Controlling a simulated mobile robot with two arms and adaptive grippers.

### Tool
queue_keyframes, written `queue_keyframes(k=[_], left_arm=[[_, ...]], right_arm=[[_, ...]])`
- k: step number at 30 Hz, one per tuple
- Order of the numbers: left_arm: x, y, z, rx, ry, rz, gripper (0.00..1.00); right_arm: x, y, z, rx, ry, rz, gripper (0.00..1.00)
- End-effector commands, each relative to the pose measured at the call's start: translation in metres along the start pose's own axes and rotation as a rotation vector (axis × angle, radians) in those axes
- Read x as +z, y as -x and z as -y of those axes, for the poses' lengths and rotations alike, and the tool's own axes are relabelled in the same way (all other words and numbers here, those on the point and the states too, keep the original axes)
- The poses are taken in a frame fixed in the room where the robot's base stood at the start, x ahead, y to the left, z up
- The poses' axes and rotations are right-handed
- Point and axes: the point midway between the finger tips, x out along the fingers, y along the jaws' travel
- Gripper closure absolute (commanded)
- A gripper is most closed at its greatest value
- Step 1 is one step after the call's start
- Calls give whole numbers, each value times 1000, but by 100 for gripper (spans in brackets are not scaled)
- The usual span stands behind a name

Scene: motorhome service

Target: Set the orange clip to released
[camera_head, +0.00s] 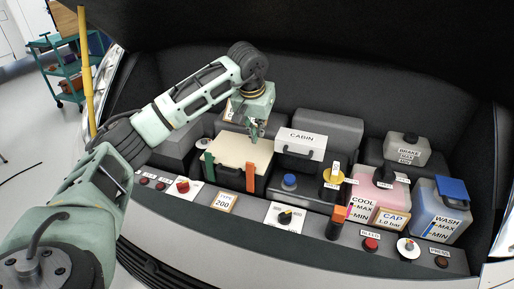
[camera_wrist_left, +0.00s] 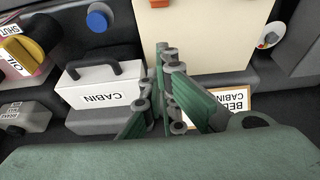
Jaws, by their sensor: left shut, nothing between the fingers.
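The orange clip (camera_head: 250,177) is an upright strip on the front of a dark box with a cream lid (camera_head: 240,152), near its right corner. A green clip (camera_head: 209,164) stands on the same front, to the left. My left gripper (camera_head: 254,134) is shut and empty above the back right part of the lid, apart from the orange clip. In the left wrist view its fingers (camera_wrist_left: 166,52) point toward the cream lid (camera_wrist_left: 205,35). A small orange piece (camera_wrist_left: 159,3) shows at the top edge there, likely the orange clip. My right gripper is not in view.
The CABIN box (camera_head: 301,142) with a handle stands right of the lid. A blue cap (camera_head: 290,180), a yellow OIL cap (camera_head: 333,177) and fluid tanks are further right.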

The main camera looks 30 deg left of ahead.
Motion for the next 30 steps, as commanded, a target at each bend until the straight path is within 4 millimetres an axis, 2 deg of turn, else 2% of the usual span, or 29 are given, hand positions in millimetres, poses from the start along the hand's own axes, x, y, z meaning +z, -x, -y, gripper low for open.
queue_keyframes(k=[1,4,9,11,18,30], left_arm=[[0,-10,0,-1,1,5,100],[0,-32,0,0,2,6,100],[1,-68,0,0,2,5,100],[8,-61,0,0,-1,0,100],[31,-54,1,0,1,1,100],[38,-54,0,0,2,-1,100]], right_arm=[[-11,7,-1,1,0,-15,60],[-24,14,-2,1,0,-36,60],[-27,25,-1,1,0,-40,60],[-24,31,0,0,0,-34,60],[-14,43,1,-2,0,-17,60],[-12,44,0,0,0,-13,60]])
